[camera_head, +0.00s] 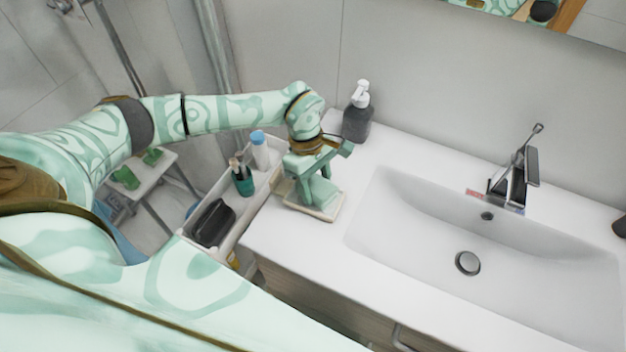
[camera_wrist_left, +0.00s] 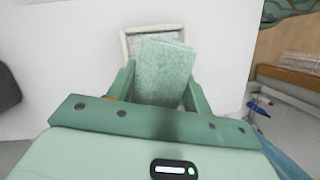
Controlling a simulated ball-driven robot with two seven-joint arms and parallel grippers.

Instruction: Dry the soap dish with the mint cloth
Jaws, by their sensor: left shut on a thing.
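The soap dish (camera_head: 327,212) is a shallow cream tray on the left end of the white counter, beside the basin. In the left wrist view its pale rim (camera_wrist_left: 128,42) shows beyond the cloth. The mint cloth (camera_wrist_left: 165,70) is a folded block between the fingers of my left gripper (camera_wrist_left: 160,85), which is shut on it. In the head view the left gripper (camera_head: 318,188) points down over the dish, with the cloth (camera_head: 322,197) at or just above the dish; contact is unclear. My right gripper is not in view.
A dark soap dispenser (camera_head: 357,118) stands behind the gripper by the wall. A cart (camera_head: 228,236) left of the counter holds a teal cup (camera_head: 243,182), a blue-capped bottle (camera_head: 260,152) and a black case (camera_head: 212,222). The basin (camera_head: 420,235) and faucet (camera_head: 512,180) are to the right.

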